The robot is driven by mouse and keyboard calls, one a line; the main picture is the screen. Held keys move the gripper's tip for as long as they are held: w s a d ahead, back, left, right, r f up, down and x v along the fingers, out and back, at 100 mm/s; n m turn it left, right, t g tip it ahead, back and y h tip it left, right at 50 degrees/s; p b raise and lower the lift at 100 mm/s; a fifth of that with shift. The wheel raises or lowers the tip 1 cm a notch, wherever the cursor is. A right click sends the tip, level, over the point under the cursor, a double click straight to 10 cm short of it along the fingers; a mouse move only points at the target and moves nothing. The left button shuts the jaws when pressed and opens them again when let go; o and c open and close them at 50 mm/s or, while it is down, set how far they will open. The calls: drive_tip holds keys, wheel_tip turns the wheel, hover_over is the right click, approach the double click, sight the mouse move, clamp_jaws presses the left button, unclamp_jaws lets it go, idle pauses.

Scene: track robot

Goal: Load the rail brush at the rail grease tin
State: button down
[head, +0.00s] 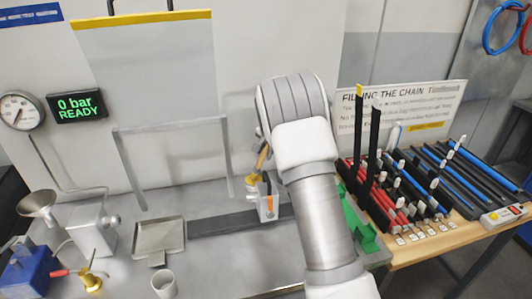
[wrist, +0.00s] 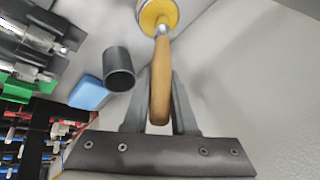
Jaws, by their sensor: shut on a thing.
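The rail brush (wrist: 160,85) has a wooden handle and a metal collar at its far end. My gripper (wrist: 158,98) is shut on the handle in the wrist view. The collar end overlaps the rail grease tin (wrist: 150,14), a round tin with a pale rim and yellow inside, cut by the top edge. The bristles are hidden; I cannot tell how deep they sit. In the head view the brush handle (head: 262,157) slants down to the yellowish tin (head: 251,185), left of my arm.
A dark open cylinder (wrist: 119,68) and a blue block (wrist: 88,93) stand near the brush. A metal tray (head: 159,238), white cup (head: 164,284) and funnel (head: 38,205) are on the left. A rack of red and blue rods (head: 410,195) fills the right.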

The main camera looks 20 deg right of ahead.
idle(0.4)
wheel_tip(320, 180, up, 7)
drive_tip(key=p, duration=0.4)
idle(0.4)
drive_tip(key=shift+p, duration=0.3)
